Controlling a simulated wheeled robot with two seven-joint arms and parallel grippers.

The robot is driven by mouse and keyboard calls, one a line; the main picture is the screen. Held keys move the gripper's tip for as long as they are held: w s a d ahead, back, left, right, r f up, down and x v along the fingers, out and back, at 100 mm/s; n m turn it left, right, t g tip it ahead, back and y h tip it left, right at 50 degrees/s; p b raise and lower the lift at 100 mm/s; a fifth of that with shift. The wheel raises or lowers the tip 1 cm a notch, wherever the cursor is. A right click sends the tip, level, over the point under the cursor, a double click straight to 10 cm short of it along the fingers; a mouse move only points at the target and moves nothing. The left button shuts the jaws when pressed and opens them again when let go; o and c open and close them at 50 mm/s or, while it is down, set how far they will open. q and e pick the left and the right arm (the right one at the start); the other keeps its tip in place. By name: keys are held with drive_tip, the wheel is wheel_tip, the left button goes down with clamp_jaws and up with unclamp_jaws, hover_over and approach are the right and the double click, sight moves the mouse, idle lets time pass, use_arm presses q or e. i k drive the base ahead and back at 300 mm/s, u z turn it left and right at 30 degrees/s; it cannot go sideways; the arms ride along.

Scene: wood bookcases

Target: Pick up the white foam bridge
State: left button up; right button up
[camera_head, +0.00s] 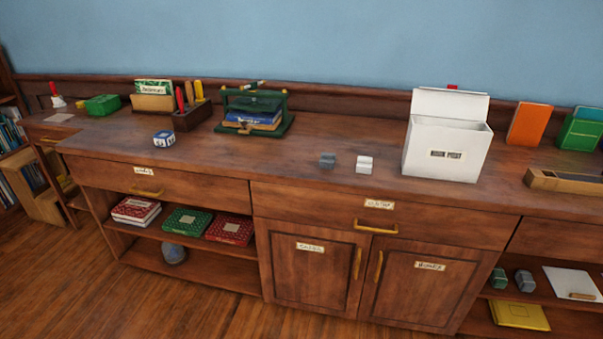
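A small white block (364,165), which looks like the white foam bridge, sits on the wooden cabinet top (300,170) near its front edge. Its exact shape is too small to tell. Neither of my grippers is in view.
A green press holding books (255,112) stands behind and to the left. A blue and white cube (163,138) lies farther left. A wooden tray (565,181) is at the far right. The cabinet top in front of the press is clear.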

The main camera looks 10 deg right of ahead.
sight(364, 166)
drive_tip(key=u, duration=1.1)
drive_tip(key=i, duration=1.55)
drive_tip(key=z, duration=0.45)
